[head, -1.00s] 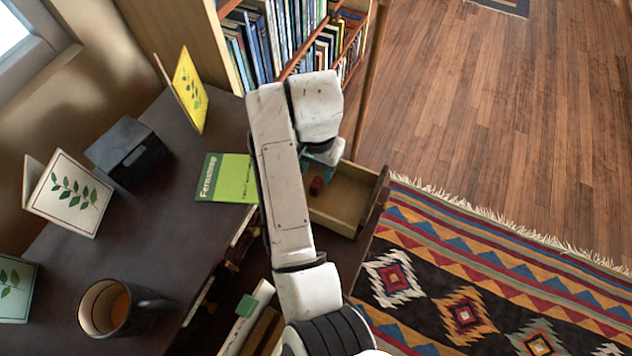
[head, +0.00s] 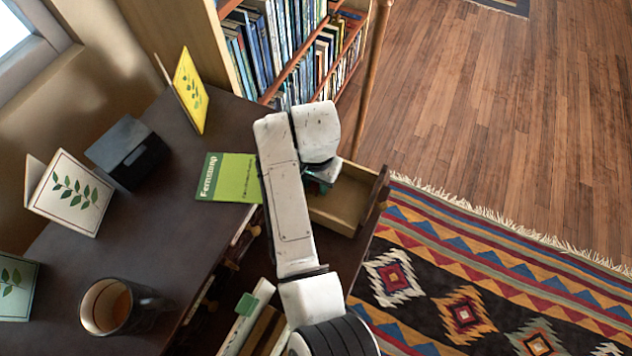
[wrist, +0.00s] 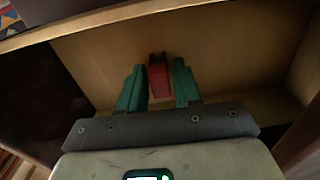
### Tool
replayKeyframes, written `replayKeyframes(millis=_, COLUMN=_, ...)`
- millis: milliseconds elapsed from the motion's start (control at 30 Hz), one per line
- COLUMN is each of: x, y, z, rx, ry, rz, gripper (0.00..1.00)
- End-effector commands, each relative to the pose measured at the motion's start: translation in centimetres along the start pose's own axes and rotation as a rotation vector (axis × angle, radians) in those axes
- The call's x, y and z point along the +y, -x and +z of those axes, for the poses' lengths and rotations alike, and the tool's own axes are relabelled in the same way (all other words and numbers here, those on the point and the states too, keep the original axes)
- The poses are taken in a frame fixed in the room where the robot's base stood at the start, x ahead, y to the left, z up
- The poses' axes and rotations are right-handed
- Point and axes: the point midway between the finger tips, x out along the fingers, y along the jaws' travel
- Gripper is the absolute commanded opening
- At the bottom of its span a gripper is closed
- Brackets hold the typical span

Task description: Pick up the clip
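The red clip (wrist: 158,78) lies in the open drawer (head: 348,200) and shows in the wrist view between the two teal fingers. My gripper (wrist: 159,66) is open, with one finger on each side of the clip. A gap shows on both sides, so the fingers do not appear to press on it. In the head view the gripper (head: 318,184) is a small bit of teal below my wrist, at the drawer's left part. The clip is hidden there behind my arm.
The drawer's walls stand close around my gripper. The dark desk (head: 160,230) to the left holds a green book (head: 230,178), a mug (head: 108,306), a dark box (head: 128,152) and cards. A bookcase (head: 290,50) stands behind. A patterned rug (head: 470,270) lies right.

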Motion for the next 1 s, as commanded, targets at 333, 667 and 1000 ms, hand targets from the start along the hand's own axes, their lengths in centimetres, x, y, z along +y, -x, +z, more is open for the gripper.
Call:
replayKeyframes(millis=333, x=0.0, y=0.0, z=0.0, rx=0.000, ry=0.000, rz=0.000, gripper=0.00)
replayKeyframes(millis=667, x=0.0, y=0.2, z=0.0, rx=0.001, ry=0.000, rz=-0.001, gripper=0.00)
replayKeyframes(millis=1000, x=0.3, y=3.8, z=0.3, rx=0.004, ry=0.001, rz=-0.001, gripper=0.00)
